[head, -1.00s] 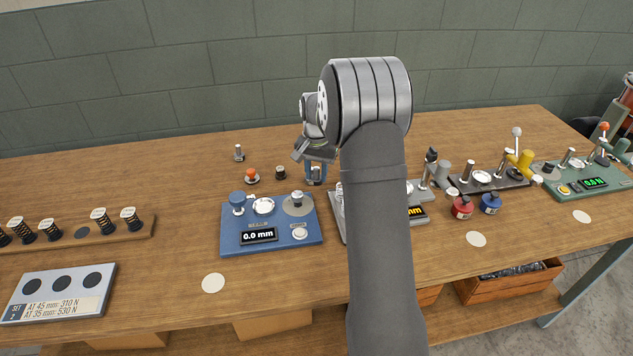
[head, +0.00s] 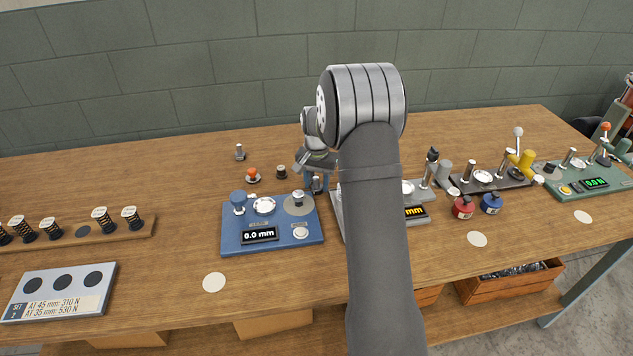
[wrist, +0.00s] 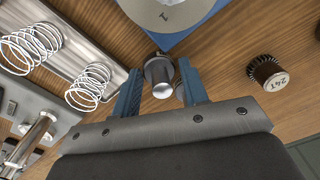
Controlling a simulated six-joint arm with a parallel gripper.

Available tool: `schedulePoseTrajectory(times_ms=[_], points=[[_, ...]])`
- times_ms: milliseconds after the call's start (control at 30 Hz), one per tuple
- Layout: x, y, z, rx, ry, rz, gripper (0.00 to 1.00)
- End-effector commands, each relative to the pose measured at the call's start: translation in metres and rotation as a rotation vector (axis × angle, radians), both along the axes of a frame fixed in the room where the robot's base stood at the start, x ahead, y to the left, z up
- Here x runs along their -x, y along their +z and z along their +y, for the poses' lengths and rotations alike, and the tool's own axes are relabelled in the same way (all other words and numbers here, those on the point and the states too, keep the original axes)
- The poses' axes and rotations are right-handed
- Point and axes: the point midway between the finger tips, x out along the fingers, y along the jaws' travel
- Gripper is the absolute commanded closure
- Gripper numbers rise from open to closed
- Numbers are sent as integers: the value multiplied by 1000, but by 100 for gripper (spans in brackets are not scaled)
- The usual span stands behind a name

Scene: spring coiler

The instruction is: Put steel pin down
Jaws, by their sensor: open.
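The steel pin (wrist: 158,76) stands between the two blue fingers of my open gripper (wrist: 160,88) in the wrist view, with a small gap on each side. It appears to stand upright on the wooden table, near a corner of the blue gauge (head: 235,242). In the head view my gripper (head: 316,183) is low behind that gauge's back right corner, and the pin shows only as a small dark-and-silver shape (head: 316,185). A grey round disc marked 1 (wrist: 165,12) on the gauge lies just beyond the pin in the wrist view. The pin's foot is partly hidden.
Wire springs (wrist: 90,82) sit on a grey tray beside my gripper. A small metal piece (head: 240,153) stands farther back. Bare table lies behind.

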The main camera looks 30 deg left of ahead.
Motion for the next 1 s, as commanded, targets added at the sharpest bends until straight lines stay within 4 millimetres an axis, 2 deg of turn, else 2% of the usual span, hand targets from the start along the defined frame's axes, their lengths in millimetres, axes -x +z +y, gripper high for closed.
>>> schedulePoseTrajectory(times_ms=[233, 367, 800, 967, 1000], points=[[-2, 1, -5, 8, -4, -1, 47], [-3, 11, -5, 8, -4, -2, 47], [-1, 98, -2, 2, -2, -3, 47], [-1, 117, -2, 4, -2, -1, 47], [-1, 119, -2, 4, -2, 0, 54]])
